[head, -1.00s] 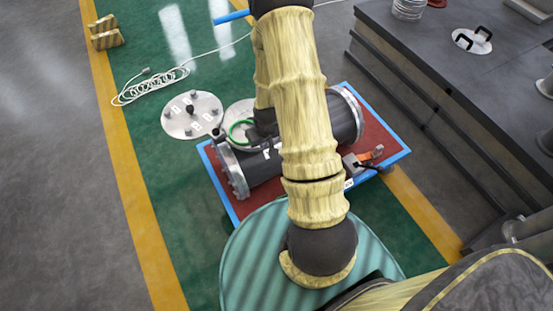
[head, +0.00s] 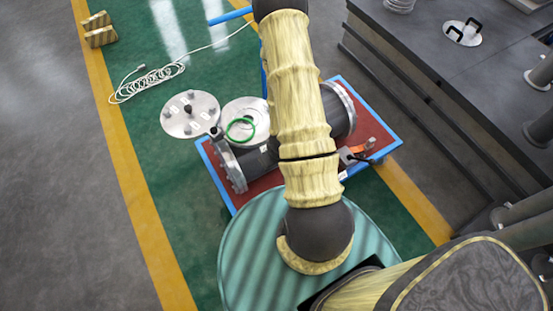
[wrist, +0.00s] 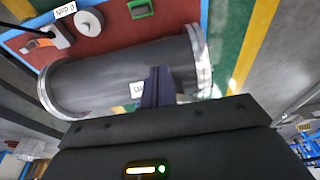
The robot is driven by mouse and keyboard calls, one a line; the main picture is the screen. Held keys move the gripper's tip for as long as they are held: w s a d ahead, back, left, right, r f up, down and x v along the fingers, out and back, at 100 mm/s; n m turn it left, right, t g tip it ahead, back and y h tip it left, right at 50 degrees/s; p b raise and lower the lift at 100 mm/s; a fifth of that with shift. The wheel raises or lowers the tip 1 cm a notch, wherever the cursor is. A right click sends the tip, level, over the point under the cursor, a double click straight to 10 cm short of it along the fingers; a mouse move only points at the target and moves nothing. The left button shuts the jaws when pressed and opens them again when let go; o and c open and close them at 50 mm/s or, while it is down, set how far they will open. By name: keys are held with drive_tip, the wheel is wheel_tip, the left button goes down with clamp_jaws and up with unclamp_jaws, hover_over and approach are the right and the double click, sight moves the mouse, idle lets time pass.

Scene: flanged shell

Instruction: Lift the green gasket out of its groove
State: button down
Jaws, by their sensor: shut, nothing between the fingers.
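The green gasket (head: 241,128) is a thin ring in the head view. It shows against the round metal flange (head: 257,105) on top of the dark shell (head: 258,160), off toward its lower left. I cannot tell whether any of it sits in the groove. The gasket is not visible in the wrist view. My gripper (wrist: 157,88) is shut and empty in the wrist view, its dark fingers in front of the shell's barrel (wrist: 110,75). In the head view my arm hides the gripper.
A metal cover plate (head: 190,114) with several studs lies on the green floor left of the shell. The shell rests on a red, blue-edged pallet (head: 232,195). An orange-handled tool (head: 362,147) sits at its right. A coiled white cable (head: 148,82) lies farther back.

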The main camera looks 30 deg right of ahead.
drive_tip(key=shift+s+r+p, duration=0.1)
drive_tip(key=shift+s+p, duration=0.3)
drive_tip(key=shift+p, duration=0.2)
drive_tip(key=shift+w, duration=0.1)
drive_tip(key=a+r, duration=0.3)
drive_tip(key=r, duration=0.7)
drive_tip(key=a+r, duration=0.2)
drive_tip(key=r, duration=0.8)
drive_tip(key=a+r, duration=0.3)
drive_tip(key=r, duration=0.7)
drive_tip(key=shift+w+a, duration=0.3)
